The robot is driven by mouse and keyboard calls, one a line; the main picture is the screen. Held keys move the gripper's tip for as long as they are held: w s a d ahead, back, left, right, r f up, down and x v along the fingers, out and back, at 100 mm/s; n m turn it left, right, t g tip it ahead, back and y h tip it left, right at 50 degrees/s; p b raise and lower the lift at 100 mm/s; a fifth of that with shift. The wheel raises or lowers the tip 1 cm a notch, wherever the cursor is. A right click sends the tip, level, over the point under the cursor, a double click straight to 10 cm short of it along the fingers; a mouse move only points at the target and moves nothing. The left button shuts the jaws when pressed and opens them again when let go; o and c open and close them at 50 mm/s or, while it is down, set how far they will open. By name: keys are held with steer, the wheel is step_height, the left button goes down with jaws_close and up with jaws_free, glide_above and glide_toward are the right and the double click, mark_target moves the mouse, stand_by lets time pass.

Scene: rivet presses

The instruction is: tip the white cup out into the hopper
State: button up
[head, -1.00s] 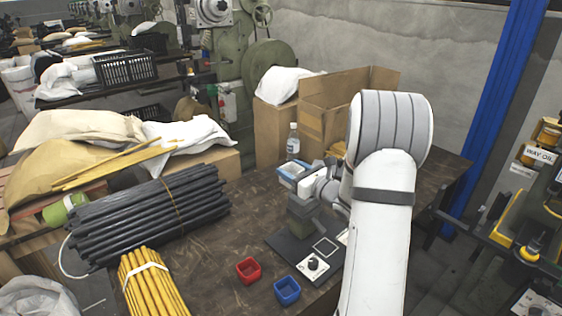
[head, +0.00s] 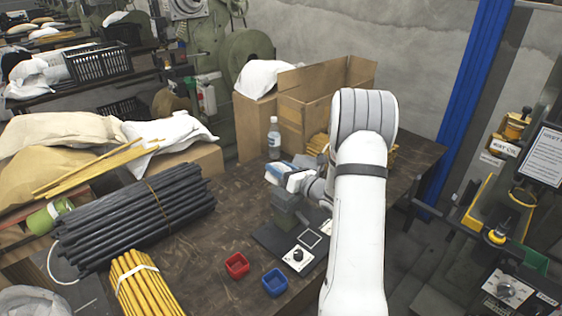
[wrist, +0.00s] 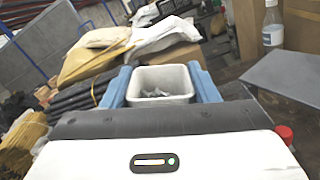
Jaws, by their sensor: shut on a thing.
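The white cup (wrist: 160,99) is held between the blue fingers of my gripper (wrist: 163,74) in the wrist view. Its square rim shows, and small grey pieces lie inside it. In the head view my gripper (head: 279,172) is above the workbench, over a grey-green press block (head: 288,207) on a dark base plate; the cup is not clearly told apart there. I cannot tell for sure which part is the hopper. A flat grey plate (wrist: 291,78) is right of the cup in the wrist view.
A clear bottle (head: 274,138) and a cardboard box (head: 318,98) stand behind my gripper. Black rods (head: 130,217) and yellow rods (head: 147,284) lie left. Bare bench lies between.

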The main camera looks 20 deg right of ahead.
steer(key=m+p, duration=0.1)
steer(key=p, duration=0.1)
steer(key=r+m+p, duration=0.1)
steer(key=m+p, duration=0.2)
steer(key=shift+w+d+r+m+p, duration=0.1)
steer(key=shift+d+r+m+p, duration=0.05)
steer(key=shift+d+m+p, duration=0.2)
steer(key=m+p, duration=0.2)
steer(key=m, duration=0.1)
steer(key=d+m+p, duration=0.1)
steer(key=m, duration=0.1)
steer(key=shift+w+r+t, duration=0.25)
steer(key=shift+r+t, duration=0.1)
steer(key=shift+t, duration=0.05)
steer(key=shift+w+d+m+h+p, duration=0.1)
steer(key=shift+d+m+h+p, duration=0.15)
steer(key=shift+m+p, duration=0.5)
steer(key=shift+w+d+m+h+p, duration=0.15)
steer(key=shift+d+m+p, duration=0.1)
steer(key=shift+m, duration=0.85)
steer(key=shift+s, duration=0.1)
